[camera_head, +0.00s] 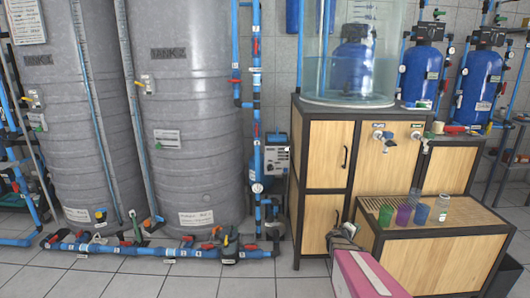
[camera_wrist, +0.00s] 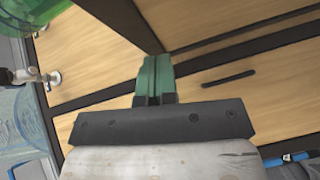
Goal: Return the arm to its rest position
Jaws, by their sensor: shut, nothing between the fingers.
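My gripper (camera_head: 340,238) shows at the bottom of the head view, past the pink and white casing of my arm. It is in front of the wooden cabinet (camera_head: 325,153) and beside the left edge of the low wooden bench (camera_head: 440,262). In the wrist view my gripper (camera_wrist: 155,72) has its green fingers together, with nothing between them. They point toward wooden panels with black frames and a dark handle (camera_wrist: 228,78). Whether the fingertips touch the panels cannot be told. Part of the gripper is hidden behind my arm in the head view.
Several cups, including a purple cup (camera_head: 403,216), and a small jar (camera_head: 439,215) stand on the bench. A clear water tank (camera_head: 350,90) tops the cabinet. Large grey tanks (camera_head: 190,130) and floor pipes (camera_head: 165,252) are at left. The tiled floor (camera_head: 120,280) in front is clear.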

